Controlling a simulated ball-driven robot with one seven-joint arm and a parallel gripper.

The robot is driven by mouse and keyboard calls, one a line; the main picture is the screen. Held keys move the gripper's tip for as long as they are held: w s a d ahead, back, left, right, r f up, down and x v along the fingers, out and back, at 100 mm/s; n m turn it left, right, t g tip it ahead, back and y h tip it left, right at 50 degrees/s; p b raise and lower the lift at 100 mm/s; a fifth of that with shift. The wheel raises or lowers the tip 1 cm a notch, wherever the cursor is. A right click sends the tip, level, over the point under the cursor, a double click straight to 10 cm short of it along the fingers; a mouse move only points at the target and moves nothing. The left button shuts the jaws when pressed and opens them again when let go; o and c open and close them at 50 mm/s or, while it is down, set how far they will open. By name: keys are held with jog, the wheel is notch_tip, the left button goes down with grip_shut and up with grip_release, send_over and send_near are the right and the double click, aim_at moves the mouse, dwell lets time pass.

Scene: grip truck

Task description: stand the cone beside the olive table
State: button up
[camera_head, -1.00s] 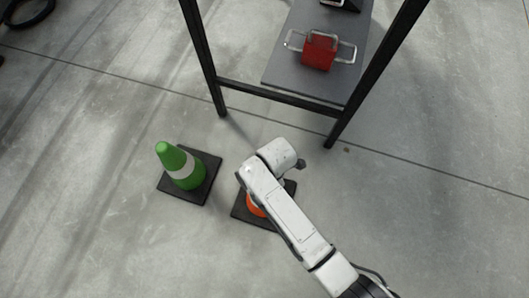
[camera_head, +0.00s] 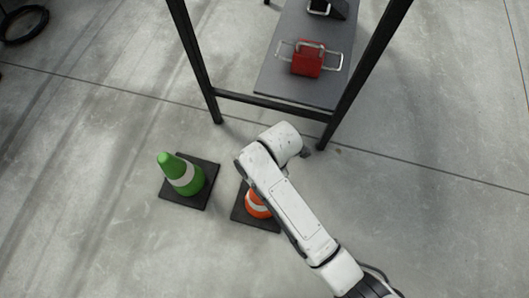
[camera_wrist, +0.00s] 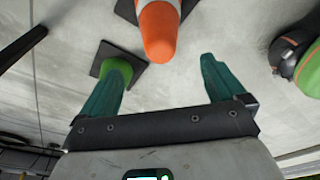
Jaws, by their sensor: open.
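An orange cone (camera_head: 257,204) with a white band stands upright on a dark square base, partly hidden by my arm in the head view. A green cone (camera_head: 182,176) with a white band stands upright to its left. My gripper (camera_wrist: 163,66) is open and empty in the wrist view; the head view hides its fingers. The orange cone (camera_wrist: 158,32) lies beyond the fingertips, its tip between them in the picture. The green cone (camera_wrist: 117,70) shows partly behind the left finger. No clearly olive table shows.
A dark-framed stand (camera_head: 275,103) with a grey shelf (camera_head: 274,78) rises behind the cones. A red object with metal handles (camera_head: 307,63) sits on it. A black coil (camera_head: 25,25) lies at the far left.

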jog(key=shift+r, duration=0.25)
jog(key=s+d+r+m, duration=0.2)
jog(key=s+d+m, duration=0.2)
jog(key=d+m, duration=0.4)
jog(key=s+d+r+m+t+h, duration=0.1)
jog(key=s+d+r+m, duration=0.2)
jog(key=s+d+m, duration=0.2)
jog(key=s+d+r+m, duration=0.3)
jog(key=s+d+m, duration=0.2)
jog(key=d+m, duration=0.5)
jog(key=shift+s+d+m+t+h, duration=0.2)
jog(key=shift+d+m+t+h, duration=0.15)
jog(key=shift+d, duration=0.75)
notch_tip(320, 180, up, 27)
jog(key=p, duration=2.6)
jog(key=shift+f+p, duration=0.15)
jog(key=shift+p, duration=0.25)
